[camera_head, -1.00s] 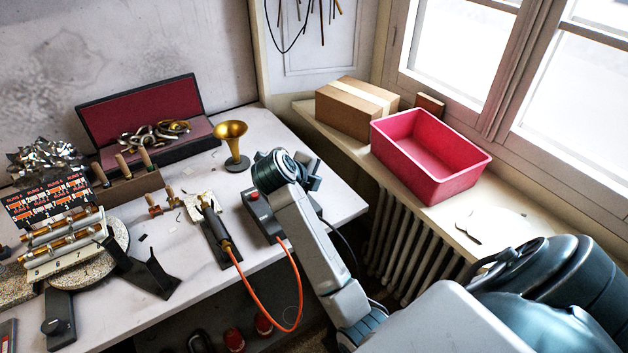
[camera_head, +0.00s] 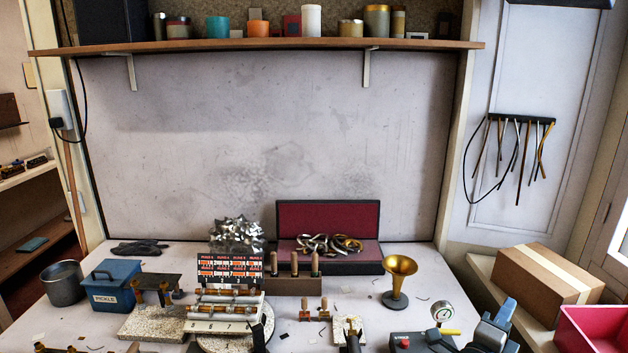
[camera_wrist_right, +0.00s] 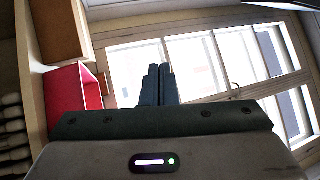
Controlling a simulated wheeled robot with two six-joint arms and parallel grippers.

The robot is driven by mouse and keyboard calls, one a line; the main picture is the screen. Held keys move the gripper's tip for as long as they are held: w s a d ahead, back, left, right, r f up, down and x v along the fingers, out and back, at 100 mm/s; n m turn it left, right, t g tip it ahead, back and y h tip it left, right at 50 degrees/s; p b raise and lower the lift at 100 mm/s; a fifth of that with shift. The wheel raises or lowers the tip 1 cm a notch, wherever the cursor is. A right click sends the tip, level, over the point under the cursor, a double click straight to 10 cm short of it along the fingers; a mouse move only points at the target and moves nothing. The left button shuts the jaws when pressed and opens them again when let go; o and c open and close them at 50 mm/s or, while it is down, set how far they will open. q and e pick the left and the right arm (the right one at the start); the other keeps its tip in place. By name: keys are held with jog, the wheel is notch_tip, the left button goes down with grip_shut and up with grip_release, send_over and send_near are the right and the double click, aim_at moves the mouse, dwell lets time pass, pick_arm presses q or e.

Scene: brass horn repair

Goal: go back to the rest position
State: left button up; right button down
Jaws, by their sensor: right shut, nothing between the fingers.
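My right gripper (camera_head: 506,310) shows at the bottom right of the head view, by the right end of the workbench (camera_head: 290,338); most of its arm is cut off. In the right wrist view its two dark fingers (camera_wrist_right: 158,84) are together, with nothing between them. They point toward the bright window (camera_wrist_right: 205,62). My left gripper is in neither view.
Near my right gripper are a pressure gauge (camera_head: 442,312), a brass bell (camera_head: 398,279), a cardboard box (camera_head: 535,277) and a red bin (camera_head: 596,328). The bench holds several tools and a blue box (camera_head: 112,287). A shelf (camera_head: 260,45) spans the wall above.

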jog(key=s+a+r+n+t+y, duration=0.25)
jog(key=a+n+t+y, duration=0.75)
jog(key=a+n+y, duration=0.6)
jog(key=s+a+f+n+g+y, duration=0.2)
jog(key=s+f+n+g+y, duration=0.15)
jog(key=f+n, duration=0.3)
jog(key=s+a+f+n+g+y, duration=0.3)
jog(key=f+n+g, duration=0.2)
jog(key=f+n, duration=0.15)
jog(key=s+d+f+g+h, duration=0.4)
jog(key=s+d+f+g, duration=0.15)
jog(key=s+f, duration=0.35)
jog(key=s+d+f+g+h, duration=0.35)
jog(key=s+f+g, duration=0.3)
jog(key=s, duration=0.35)
notch_tip(320, 180, down, 33)
jog(key=d+b, duration=0.2)
jog(key=d, duration=0.1)
jog(key=s+d+f+g, duration=0.1)
jog(key=s+f+g, duration=0.1)
jog(key=s+f, duration=1.7)
jog(key=shift+m+b, duration=0.4)
